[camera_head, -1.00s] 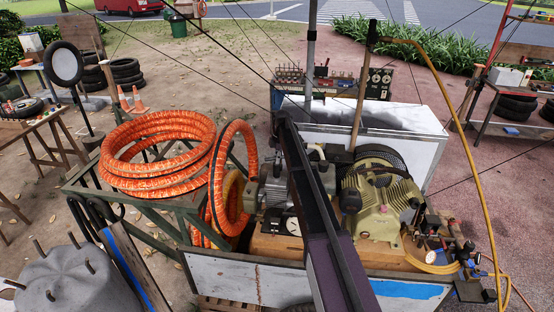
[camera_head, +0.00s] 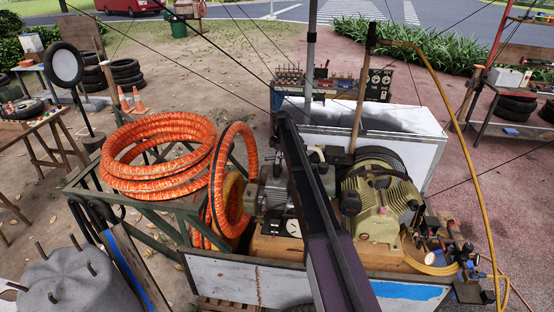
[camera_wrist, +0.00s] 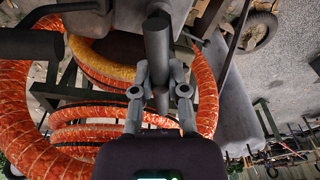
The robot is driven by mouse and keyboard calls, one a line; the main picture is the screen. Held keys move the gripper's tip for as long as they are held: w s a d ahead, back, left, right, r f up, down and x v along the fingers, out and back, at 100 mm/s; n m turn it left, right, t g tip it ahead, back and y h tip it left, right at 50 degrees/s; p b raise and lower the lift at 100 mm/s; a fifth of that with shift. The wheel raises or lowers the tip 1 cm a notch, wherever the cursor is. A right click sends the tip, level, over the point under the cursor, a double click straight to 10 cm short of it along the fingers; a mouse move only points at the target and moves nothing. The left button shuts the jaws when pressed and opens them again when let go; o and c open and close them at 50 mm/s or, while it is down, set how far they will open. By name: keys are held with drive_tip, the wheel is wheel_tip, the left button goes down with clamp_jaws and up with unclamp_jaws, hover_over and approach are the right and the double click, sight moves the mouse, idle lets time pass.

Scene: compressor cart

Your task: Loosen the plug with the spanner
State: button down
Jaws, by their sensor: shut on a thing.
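In the wrist view my gripper (camera_wrist: 158,78) has its two fingers closed on a dark grey round bar (camera_wrist: 157,45), which stands between the fingertips and runs up in the picture. I take this bar for the spanner's handle; its working end is not clear to me. I cannot make out the plug in either view. In the head view my own dark arm covers the middle of the compressor, and my gripper is hidden behind it. The olive compressor (camera_head: 378,214) sits on the cart, right of my arm.
Orange ribbed hose (camera_head: 157,143) lies coiled on a green frame at the left, with another coil (camera_head: 236,185) beside my arm. Valves and gauges (camera_head: 440,245) crowd the cart's right end. Thin cables cross overhead.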

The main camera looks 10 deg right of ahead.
drive_tip(key=shift+r+p, duration=4.3)
drive_tip(key=shift+r, duration=0.15)
drive_tip(key=shift+s+f, duration=0.1)
